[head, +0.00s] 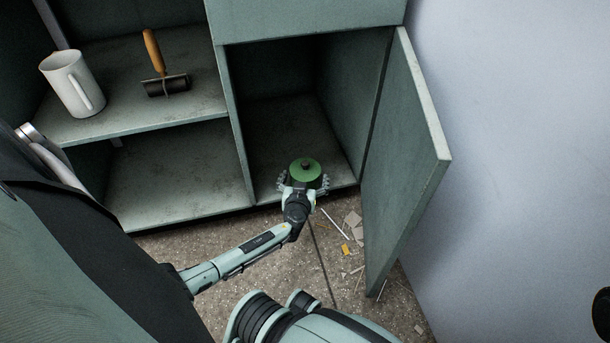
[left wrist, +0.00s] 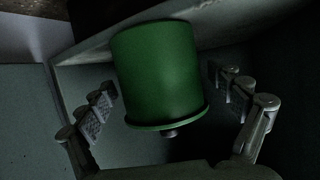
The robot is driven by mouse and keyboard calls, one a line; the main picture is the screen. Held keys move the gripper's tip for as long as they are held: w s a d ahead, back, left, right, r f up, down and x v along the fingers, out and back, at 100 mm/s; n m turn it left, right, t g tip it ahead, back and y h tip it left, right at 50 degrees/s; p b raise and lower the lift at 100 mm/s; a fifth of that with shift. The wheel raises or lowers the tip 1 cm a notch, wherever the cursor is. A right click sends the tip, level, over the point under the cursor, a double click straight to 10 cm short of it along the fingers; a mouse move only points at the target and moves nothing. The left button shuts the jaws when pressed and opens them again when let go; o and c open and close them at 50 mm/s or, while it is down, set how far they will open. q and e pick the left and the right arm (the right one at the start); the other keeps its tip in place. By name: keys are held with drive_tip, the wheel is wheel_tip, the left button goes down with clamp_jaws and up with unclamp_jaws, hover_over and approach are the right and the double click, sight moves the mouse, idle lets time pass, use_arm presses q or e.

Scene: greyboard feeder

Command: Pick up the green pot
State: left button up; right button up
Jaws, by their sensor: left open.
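The green pot (head: 306,173) is a short round pot with a dark knob on its lid. It stands at the front of the lower right compartment of the cabinet, near the front edge. My left gripper (head: 303,184) is at the pot with its fingers on either side of it. In the left wrist view the pot (left wrist: 158,75) appears upside down between the two open fingers of the left gripper (left wrist: 168,108), with a visible gap on each side. My right gripper is not seen.
The cabinet door (head: 407,160) stands open to the right. A white mug (head: 70,82) and a roller with a wooden handle (head: 155,55) are on the upper left shelf. Debris (head: 352,222) lies on the floor. The lower left compartment (head: 175,175) looks empty.

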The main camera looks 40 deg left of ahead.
use_arm(q)
drive_tip(key=shift+w+a+f, duration=0.15)
drive_tip(key=shift+w+a, duration=0.05)
drive_tip(key=shift+w, duration=0.15)
drive_tip(key=shift+c, duration=0.5)
drive_tip(key=c, duration=1.4)
